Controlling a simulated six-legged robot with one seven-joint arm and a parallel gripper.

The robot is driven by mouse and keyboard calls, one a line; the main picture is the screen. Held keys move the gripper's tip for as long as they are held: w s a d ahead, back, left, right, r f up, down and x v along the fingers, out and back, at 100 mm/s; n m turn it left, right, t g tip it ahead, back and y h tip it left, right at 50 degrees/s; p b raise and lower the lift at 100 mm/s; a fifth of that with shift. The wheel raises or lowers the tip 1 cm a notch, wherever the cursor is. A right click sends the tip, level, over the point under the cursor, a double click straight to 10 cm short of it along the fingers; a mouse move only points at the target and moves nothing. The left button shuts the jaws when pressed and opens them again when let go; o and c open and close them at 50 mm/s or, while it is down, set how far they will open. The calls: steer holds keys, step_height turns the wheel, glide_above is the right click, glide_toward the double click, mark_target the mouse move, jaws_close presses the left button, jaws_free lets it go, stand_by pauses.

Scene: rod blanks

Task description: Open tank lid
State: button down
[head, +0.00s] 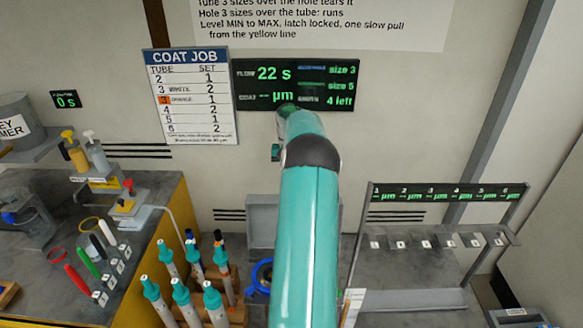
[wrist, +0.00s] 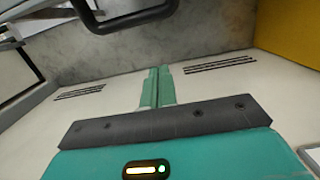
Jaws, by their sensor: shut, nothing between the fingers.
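My gripper (wrist: 157,88) shows in the wrist view with its two green fingers together and nothing between them. In the head view my teal arm covers the middle and hides the gripper. A grey box-like panel (head: 262,214) stands partly behind the arm by the back wall; I cannot tell whether it is the tank or its lid. In the wrist view a dark bar shaped like a handle (wrist: 125,17) crosses the top edge, apart from the fingertips. I cannot tell what it belongs to, and no lid is clearly seen.
Several teal-capped tubes (head: 182,292) stand in a wooden rack left of the arm. A blue ring (head: 262,275) lies beside them. The left bench (head: 50,290) holds pump bottles and coloured tools. A numbered rack (head: 448,190) stands right. A job board (head: 190,97) hangs behind.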

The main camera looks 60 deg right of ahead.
steer(key=shift+s+a+f, duration=0.5)
steer(key=shift+a+f, duration=0.3)
steer(key=shift+a, duration=0.1)
steer(key=shift+s+a+f, duration=0.5)
steer(key=shift+a+f, duration=0.3)
steer(key=shift+a, duration=0.1)
steer(key=shift+a, duration=0.1)
steer(key=shift+s+a+r+t+h, duration=0.25)
steer(key=shift+a+r+h, duration=0.1)
steer(key=shift+a+r, duration=0.15)
steer(key=shift+s+a+r+t+h, duration=0.15)
steer(key=shift+s+a+r+h, duration=0.1)
steer(key=shift+a+r+h, duration=0.15)
steer(key=shift+t+h, duration=0.3)
steer(key=shift+h, duration=0.15)
steer(key=a, duration=0.1)
steer(key=s+a+r, duration=0.2)
steer(key=shift+a+r, duration=0.1)
steer(key=shift+a, duration=0.1)
steer(key=shift+w, duration=0.1)
